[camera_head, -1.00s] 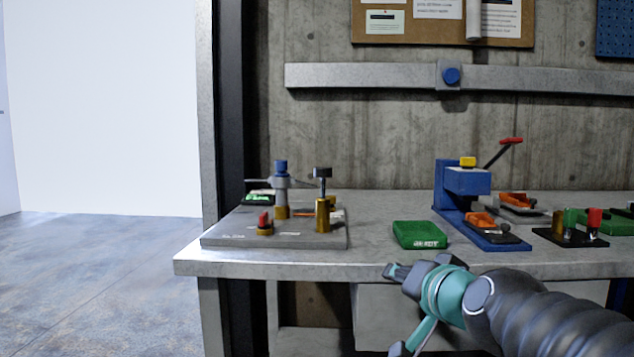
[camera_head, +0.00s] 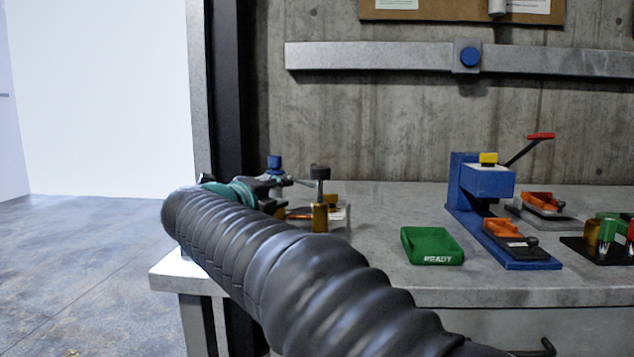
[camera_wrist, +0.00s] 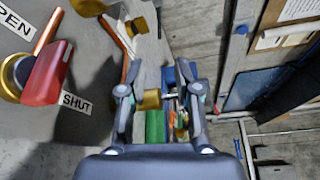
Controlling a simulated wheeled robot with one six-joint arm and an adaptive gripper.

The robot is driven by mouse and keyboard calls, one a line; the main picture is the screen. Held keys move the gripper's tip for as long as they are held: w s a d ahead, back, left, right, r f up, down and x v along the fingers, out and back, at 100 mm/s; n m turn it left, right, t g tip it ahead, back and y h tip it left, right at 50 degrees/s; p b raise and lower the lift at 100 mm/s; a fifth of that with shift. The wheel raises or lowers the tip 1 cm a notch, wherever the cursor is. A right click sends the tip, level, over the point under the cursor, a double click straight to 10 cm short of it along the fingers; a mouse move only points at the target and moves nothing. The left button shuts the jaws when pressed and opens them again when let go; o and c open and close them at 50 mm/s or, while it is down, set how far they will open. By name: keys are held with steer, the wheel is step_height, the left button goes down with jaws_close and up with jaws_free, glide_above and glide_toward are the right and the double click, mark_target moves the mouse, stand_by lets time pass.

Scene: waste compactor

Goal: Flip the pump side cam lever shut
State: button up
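In the wrist view a red cam lever (camera_wrist: 46,76) sits on a brass pivot (camera_wrist: 14,74) at the left, on a grey plate (camera_wrist: 95,55). The labels OPEN (camera_wrist: 14,20) and SHUT (camera_wrist: 75,103) flank it. In the head view my gripper (camera_head: 272,188) is over the plate's area, and my arm hides the red lever.
A brass post with a dark knob (camera_head: 320,190) and a blue-topped post (camera_head: 274,163) stand close to my gripper. A green READY tray (camera_head: 432,246) and a blue press (camera_head: 480,190) stand to the right on the bench (camera_head: 385,275). Bare bench lies around the tray.

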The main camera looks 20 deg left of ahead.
mark_target(310, 186)
steer(key=w, duration=0.4)
steer(key=w+d+f+p, duration=0.1)
steer(key=w, duration=0.4)
steer(key=w+d, duration=0.1)
steer(key=w, duration=0.3)
steer(key=shift+w+f, duration=0.2)
steer(key=shift+w, duration=0.1)
jaws_close()
